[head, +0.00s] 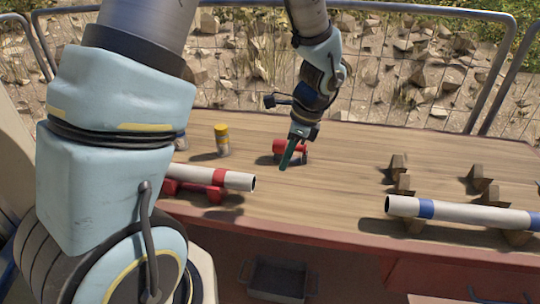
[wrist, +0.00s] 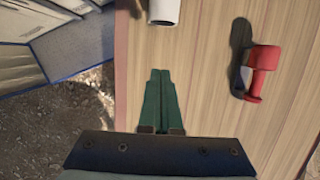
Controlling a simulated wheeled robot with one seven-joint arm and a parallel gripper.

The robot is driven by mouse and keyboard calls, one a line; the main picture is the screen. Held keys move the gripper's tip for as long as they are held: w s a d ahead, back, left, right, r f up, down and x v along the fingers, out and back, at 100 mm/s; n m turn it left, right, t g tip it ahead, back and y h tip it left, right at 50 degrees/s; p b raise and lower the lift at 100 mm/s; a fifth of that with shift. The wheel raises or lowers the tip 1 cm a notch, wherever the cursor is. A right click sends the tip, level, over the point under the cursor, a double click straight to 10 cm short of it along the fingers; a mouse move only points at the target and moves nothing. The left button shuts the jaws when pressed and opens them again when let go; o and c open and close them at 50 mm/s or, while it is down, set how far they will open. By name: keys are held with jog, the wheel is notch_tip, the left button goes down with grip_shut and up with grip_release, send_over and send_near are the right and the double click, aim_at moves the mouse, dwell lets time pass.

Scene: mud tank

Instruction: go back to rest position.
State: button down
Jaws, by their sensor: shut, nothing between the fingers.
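My gripper (head: 288,157) hangs over the wooden table, with its green fingers pointing down. In the wrist view my gripper (wrist: 159,75) has its two fingers side by side, closed and empty. Behind it in the head view stands a small red clamp or stand (head: 291,147); the wrist view shows a red and white piece (wrist: 262,72) to the right of the fingers, apart from them. A white pipe with a red band (head: 238,181) lies on red supports (head: 205,192) at the left. Its end (wrist: 164,10) shows ahead of the fingers in the wrist view.
A white pipe with a blue band (head: 460,212) lies on wooden blocks (head: 478,178) at the right. A yellow-topped can (head: 222,139) stands at the table's back left. A dark tray (head: 277,279) sits below the front edge. The table's middle (head: 335,190) is clear.

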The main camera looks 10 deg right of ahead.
jog(key=a+r+n+h, duration=0.1)
jog(key=a+r+n, duration=0.1)
jog(key=a+n, duration=0.9)
jog(key=a+r+n+h, duration=0.2)
jog(key=a+r+n, duration=0.1)
jog(key=a+n, duration=0.8)
jog(key=shift+s+a+r, duration=0.15)
jog(key=shift+s+a, duration=0.3)
jog(key=shift+a, duration=0.1)
